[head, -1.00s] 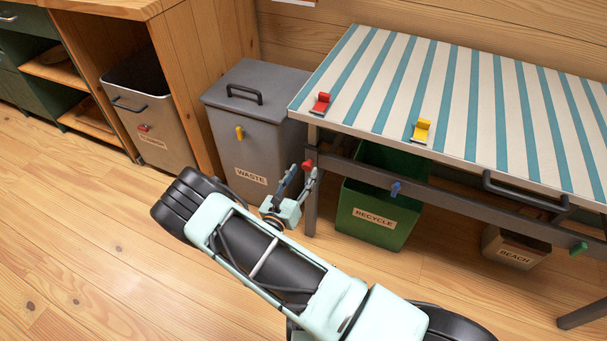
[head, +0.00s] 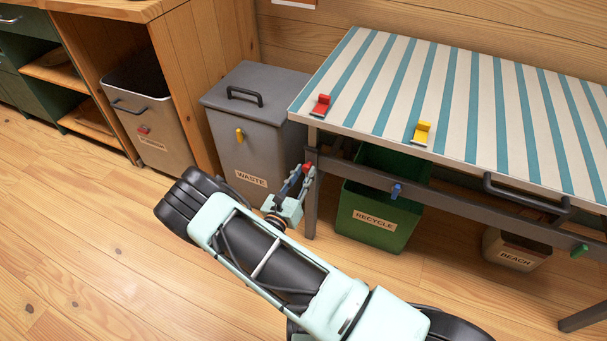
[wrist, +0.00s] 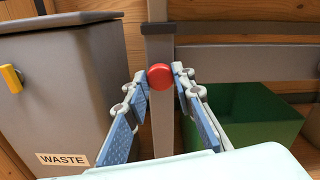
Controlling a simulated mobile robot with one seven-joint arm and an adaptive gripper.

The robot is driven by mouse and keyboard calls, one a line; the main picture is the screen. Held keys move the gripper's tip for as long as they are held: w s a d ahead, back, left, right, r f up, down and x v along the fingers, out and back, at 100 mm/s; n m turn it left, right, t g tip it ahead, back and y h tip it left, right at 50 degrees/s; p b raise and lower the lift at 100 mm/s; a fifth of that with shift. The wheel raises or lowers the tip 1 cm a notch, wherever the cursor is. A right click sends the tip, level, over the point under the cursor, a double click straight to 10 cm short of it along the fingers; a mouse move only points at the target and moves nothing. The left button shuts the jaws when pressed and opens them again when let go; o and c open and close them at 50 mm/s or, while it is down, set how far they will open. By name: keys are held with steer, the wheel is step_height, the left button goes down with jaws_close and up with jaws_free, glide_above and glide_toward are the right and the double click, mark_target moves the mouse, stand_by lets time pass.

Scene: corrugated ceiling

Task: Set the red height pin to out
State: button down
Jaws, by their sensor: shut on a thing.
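The red height pin (wrist: 160,76) is a round red knob at the front of the table's grey left leg, and it shows at the upper middle of the wrist view. In the head view the same pin (head: 307,167) sits just below the tabletop's left corner. My gripper (wrist: 160,83) is shut on the pin, with one blue-padded fingertip on each side of the knob. In the head view my gripper (head: 301,172) is at the leg, pointing at the pin. The pin's shaft is hidden behind its knob.
The striped tabletop (head: 455,98) overhangs the leg, with red (head: 320,106) and yellow (head: 421,133) clips on it. A blue knob (head: 396,191) sits on the crossbar. The grey waste bin (head: 247,130) stands close left, the green recycle bin (head: 375,215) right under the table.

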mark_target(306, 171)
steer(key=shift+s, duration=0.1)
steer(key=shift+p+v, duration=0.35)
steer(key=shift+v, duration=0.75)
steer(key=shift+s+a, duration=0.1)
steer(key=shift+s, duration=0.2)
steer(key=c, duration=1.6)
jaws_free()
steer(key=v, duration=1.2)
steer(key=shift+s, duration=0.1)
steer(key=shift+r, duration=0.1)
